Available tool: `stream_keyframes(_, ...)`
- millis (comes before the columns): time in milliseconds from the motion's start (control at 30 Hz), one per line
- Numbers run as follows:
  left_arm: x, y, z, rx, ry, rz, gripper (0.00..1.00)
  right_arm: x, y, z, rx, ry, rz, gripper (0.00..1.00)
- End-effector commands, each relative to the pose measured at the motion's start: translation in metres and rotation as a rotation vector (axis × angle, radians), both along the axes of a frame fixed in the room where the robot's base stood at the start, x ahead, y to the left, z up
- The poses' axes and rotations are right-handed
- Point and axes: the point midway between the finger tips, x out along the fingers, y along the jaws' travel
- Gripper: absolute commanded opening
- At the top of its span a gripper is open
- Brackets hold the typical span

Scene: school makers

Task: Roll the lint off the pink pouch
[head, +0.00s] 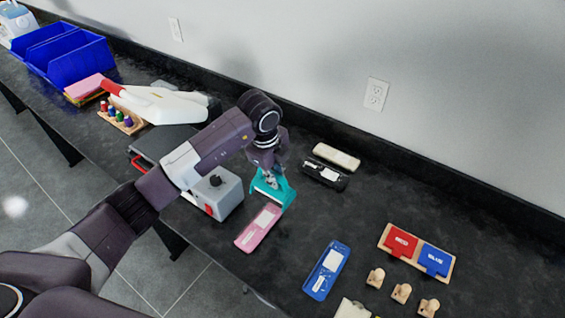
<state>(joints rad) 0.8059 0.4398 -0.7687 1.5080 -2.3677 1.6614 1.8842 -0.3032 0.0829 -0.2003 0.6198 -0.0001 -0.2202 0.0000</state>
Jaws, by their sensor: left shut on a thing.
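The pink pouch (258,230) lies flat on the dark counter near its front edge, with a pale panel on its top. My left gripper (270,178) is shut on a teal tool (284,196), which looks like the lint roller. The tool is at the far end of the pink pouch; I cannot tell whether it touches the pouch. Any lint is too small to make out. My right gripper is not in view.
A grey box with a black knob (226,196) stands left of the pouch. Black (322,174), cream (337,156) and blue (326,271) pouches lie around. A wooden tray (384,240) holds red and blue plates, with wooden pieces (401,292) nearby.

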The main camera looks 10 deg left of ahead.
Motion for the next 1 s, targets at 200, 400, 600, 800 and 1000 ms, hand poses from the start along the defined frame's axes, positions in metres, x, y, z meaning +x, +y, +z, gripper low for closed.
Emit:
stream_keyframes(200, 0.0, 0.001, -0.016, 0.001, 0.0, 0.002, 0.0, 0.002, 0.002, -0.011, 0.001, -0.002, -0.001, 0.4)
stream_keyframes(400, 0.0, 0.0, -0.04, 0.001, 0.001, 0.002, 0.0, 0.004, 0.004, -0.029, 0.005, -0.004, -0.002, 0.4)
stream_keyframes(600, 0.0, 0.0, -0.06, -0.001, -0.001, 0.003, 0.0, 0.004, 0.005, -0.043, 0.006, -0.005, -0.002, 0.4)
stream_keyframes(800, 0.0, 0.001, -0.063, 0.0, -0.001, 0.002, 0.0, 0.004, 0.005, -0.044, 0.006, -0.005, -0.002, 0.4)
stream_keyframes(1000, 0.0, 0.001, -0.062, 0.0, -0.001, 0.002, 0.0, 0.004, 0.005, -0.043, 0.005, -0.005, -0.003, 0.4)
